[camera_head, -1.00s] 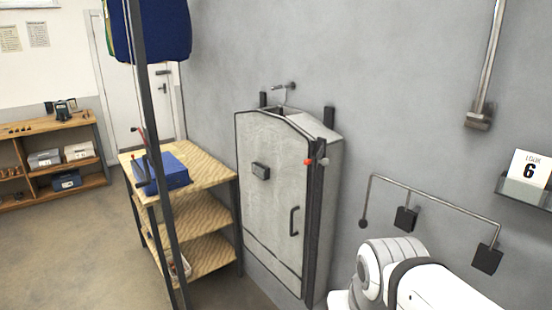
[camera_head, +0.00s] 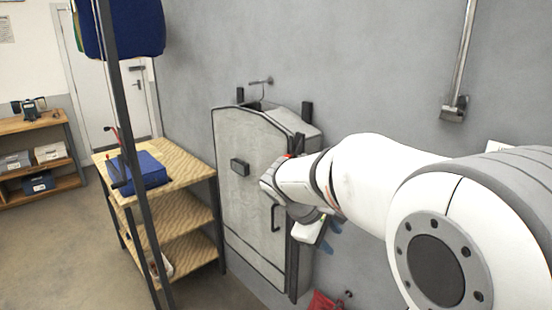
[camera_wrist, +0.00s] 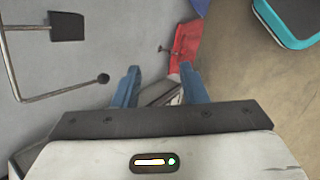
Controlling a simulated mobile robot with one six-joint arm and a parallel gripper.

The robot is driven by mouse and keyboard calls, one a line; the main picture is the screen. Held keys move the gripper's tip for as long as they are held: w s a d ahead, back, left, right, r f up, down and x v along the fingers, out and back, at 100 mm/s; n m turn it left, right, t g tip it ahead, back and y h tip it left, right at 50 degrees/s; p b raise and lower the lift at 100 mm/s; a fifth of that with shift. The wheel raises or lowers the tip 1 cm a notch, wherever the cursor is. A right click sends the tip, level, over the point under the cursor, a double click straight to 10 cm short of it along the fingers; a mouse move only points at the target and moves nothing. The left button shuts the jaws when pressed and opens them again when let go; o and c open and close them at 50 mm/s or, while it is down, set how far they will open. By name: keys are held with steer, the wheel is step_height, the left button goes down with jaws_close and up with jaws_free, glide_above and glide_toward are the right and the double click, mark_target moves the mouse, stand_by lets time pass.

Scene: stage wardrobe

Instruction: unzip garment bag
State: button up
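The grey garment bag (camera_head: 245,205) with dark edging hangs upright on the wall, with a small dark box on its front and a dark handle lower right. A small red piece (camera_head: 290,156) shows at its upper right edge, partly behind my arm; I cannot tell if it is the zip pull. My gripper (camera_head: 329,238) is to the right of the bag, its blue fingers pointing down and right. In the wrist view my gripper (camera_wrist: 158,80) has its two fingers apart with nothing held. A grey, dark-edged part, probably the bag's, shows behind them.
A red cloth (camera_wrist: 187,45) hangs from a hook below my gripper. A wall rail with a dark plate (camera_wrist: 67,26) is to the left in the wrist view. A teal-edged box (camera_wrist: 290,18) is on the floor. A wooden shelf (camera_head: 185,177) with a blue case stands left of the bag.

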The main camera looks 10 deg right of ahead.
steer(key=w+a+r+n+t+h, duration=0.25)
steer(key=w+n+h, duration=0.35)
steer(key=w, duration=0.9)
steer(key=n+t+h, duration=0.2)
steer(key=n+t, duration=0.4)
steer(key=n, duration=0.2)
glide_toward(285, 158)
steer(key=x, duration=0.4)
steer(key=p+x, duration=0.1)
steer(key=x, duration=0.2)
steer(key=p+x, duration=0.1)
steer(key=x, duration=0.3)
steer(key=shift+w+a+f+p, duration=0.2)
steer(key=shift+f+p, duration=0.05)
steer(key=shift+p, duration=0.1)
steer(key=shift+c, duration=0.2)
steer(key=shift+r, duration=0.1)
jaws_close()
